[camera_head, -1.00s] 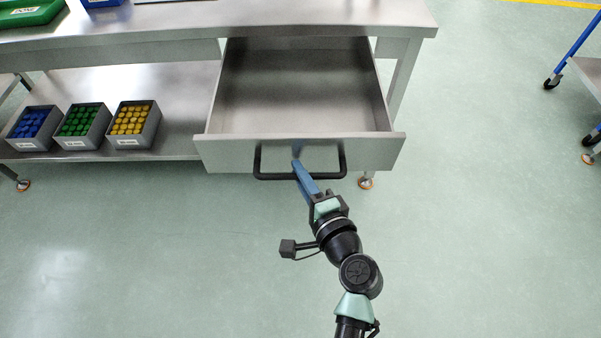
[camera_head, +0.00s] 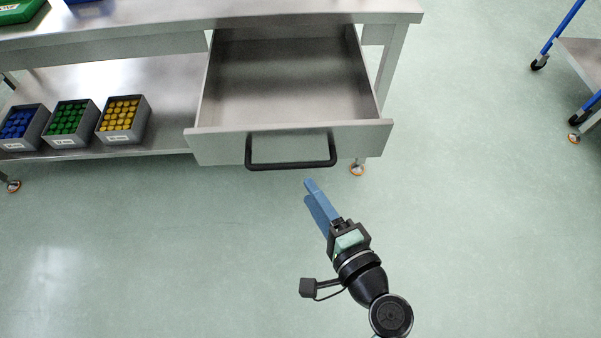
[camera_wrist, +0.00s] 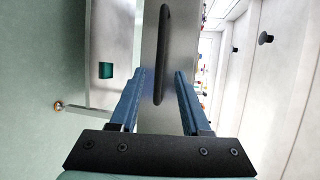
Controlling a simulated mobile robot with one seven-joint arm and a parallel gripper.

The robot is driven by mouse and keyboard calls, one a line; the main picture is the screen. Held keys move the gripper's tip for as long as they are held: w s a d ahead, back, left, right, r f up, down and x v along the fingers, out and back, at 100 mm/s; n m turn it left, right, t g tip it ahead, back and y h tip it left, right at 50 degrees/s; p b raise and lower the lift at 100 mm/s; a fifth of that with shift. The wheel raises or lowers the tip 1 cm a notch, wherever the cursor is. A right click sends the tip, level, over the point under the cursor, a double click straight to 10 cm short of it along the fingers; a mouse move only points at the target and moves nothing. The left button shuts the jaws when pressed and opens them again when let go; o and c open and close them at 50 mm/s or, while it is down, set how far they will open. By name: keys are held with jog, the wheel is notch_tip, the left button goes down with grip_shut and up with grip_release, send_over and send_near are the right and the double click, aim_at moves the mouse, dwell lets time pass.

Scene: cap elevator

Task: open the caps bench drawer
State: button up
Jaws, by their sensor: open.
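The caps bench drawer (camera_head: 290,142) is pulled well out from under the metal bench top, and its inside looks empty. Its black bar handle (camera_head: 291,166) runs along the front panel. My gripper (camera_head: 310,192) has blue fingers and is in front of the drawer, a little below and to the right of the handle in the head view, apart from it. In the wrist view the open fingers (camera_wrist: 157,80) have a gap between them, with the drawer front and the black handle (camera_wrist: 162,55) beyond. Nothing is held.
On the bench's lower shelf (camera_head: 165,90), left of the drawer, stand grey bins of blue (camera_head: 17,124), green (camera_head: 66,119) and yellow caps (camera_head: 120,115). A blue-framed cart (camera_head: 582,60) stands at the far right. The floor around my arm is clear.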

jog(key=v, duration=0.3)
jog(key=shift+s+d+r, duration=0.1)
jog(key=shift+s, duration=0.15)
jog(key=shift+w, duration=0.1)
